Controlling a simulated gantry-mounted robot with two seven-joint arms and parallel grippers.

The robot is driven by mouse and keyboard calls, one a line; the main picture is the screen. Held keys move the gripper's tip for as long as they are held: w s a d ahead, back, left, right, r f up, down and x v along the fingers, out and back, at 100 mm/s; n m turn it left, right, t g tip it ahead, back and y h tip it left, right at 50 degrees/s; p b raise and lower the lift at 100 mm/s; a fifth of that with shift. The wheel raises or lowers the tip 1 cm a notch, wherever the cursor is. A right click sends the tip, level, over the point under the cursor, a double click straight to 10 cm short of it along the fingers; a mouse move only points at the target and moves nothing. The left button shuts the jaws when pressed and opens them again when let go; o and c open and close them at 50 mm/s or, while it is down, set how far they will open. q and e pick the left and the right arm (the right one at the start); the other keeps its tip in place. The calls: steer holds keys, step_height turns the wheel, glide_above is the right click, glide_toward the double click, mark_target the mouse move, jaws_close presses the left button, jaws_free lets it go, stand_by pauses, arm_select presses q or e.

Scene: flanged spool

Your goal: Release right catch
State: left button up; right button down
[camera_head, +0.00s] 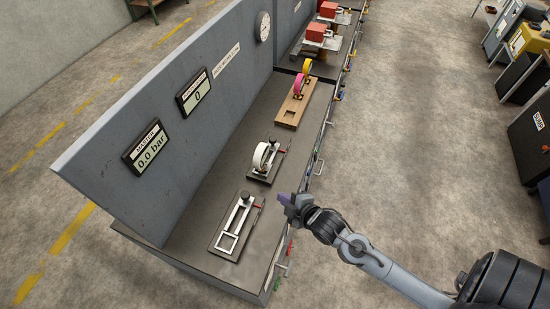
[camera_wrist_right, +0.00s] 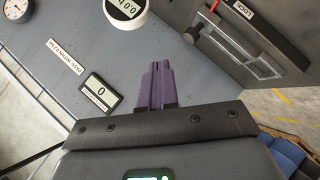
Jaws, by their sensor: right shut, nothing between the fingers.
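In the head view, a near fixture (camera_head: 231,232) has a dark plate, an open silver frame, a black knob (camera_head: 245,197) and a red lever (camera_head: 258,206). A second fixture (camera_head: 262,174) behind it carries a white flanged spool (camera_head: 262,155) standing upright, with another red lever (camera_head: 283,150). My right gripper (camera_head: 284,199) has purple fingers. They are shut and empty, to the right of the near fixture, apart from it. In the wrist view the shut fingers (camera_wrist_right: 155,85) point toward the back panel; a red lever (camera_wrist_right: 214,7) shows beside a LOCK label. My left gripper is out of view.
A grey panel (camera_head: 225,100) stands along the bench's back, with displays reading 0.0 bar (camera_head: 148,147) and 0 (camera_head: 195,92). A wooden rack (camera_head: 292,111) holds pink and yellow wheels farther along. Handles line the bench's front side.

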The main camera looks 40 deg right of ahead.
steer(key=w+d+f+n+t+h+b, duration=0.1)
steer(key=w+d+f+n+t+b, duration=0.3)
steer(key=w+d+f+b, duration=0.8)
steer(key=t+h+b, duration=0.1)
steer(key=b, duration=1.3)
glide_toward(275, 154)
steer(key=r, duration=0.3)
steer(key=shift+s+a+r+n, duration=0.1)
steer(key=shift+s+r+n, duration=0.2)
steer(key=shift+s, duration=0.1)
steer(key=shift+w+r+b, duration=0.1)
steer(key=shift+w+b, duration=0.25)
steer(key=w, duration=0.3)
steer(key=w+d+b, duration=0.1)
steer(key=w, duration=0.2)
steer(key=w+b, duration=0.1)
steer(key=w, duration=0.2)
steer(key=shift+w+d, duration=0.1)
steer(key=shift+d, duration=0.1)
steer(key=shift+w, duration=0.3)
